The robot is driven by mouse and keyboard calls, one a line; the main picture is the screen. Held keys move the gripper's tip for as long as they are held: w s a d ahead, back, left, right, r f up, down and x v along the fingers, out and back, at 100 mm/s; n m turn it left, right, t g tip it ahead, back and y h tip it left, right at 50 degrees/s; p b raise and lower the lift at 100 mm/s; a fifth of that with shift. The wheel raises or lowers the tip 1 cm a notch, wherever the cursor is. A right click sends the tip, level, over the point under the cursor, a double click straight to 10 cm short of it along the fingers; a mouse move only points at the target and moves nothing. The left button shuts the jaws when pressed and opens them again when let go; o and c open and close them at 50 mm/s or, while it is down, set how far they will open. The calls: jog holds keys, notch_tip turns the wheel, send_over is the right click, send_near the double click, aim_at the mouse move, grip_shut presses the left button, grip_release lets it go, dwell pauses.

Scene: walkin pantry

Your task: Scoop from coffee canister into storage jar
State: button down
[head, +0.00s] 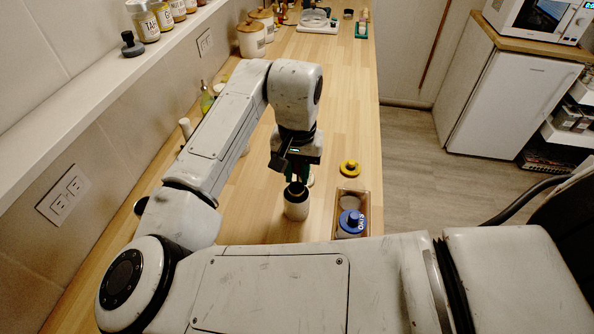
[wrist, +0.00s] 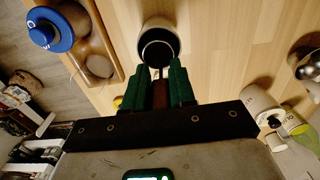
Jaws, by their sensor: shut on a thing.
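My gripper (head: 297,178) points down over the counter, just above an open, pale canister with a dark inside (head: 296,205). In the wrist view its green fingers (wrist: 161,75) are shut on the brown handle of a scoop (wrist: 160,96). The scoop's thin metal end reaches into the mouth of the canister (wrist: 158,24); what it holds cannot be made out. A blue-lidded jar (head: 351,222) stands in a wooden crate (head: 364,200), right of the canister. The frames do not clearly show which vessel is the coffee canister and which the storage jar.
A yellow lid (head: 350,168) lies on the counter behind the crate. A green bottle (head: 206,98) stands by the wall. Wooden-lidded canisters (head: 250,40) stand farther back. A shelf (head: 95,75) runs along the left wall. The counter's middle beyond my gripper is mostly clear.

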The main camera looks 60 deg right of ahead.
jog(key=shift+r+p, duration=1.7)
jog(key=shift+r, duration=0.25)
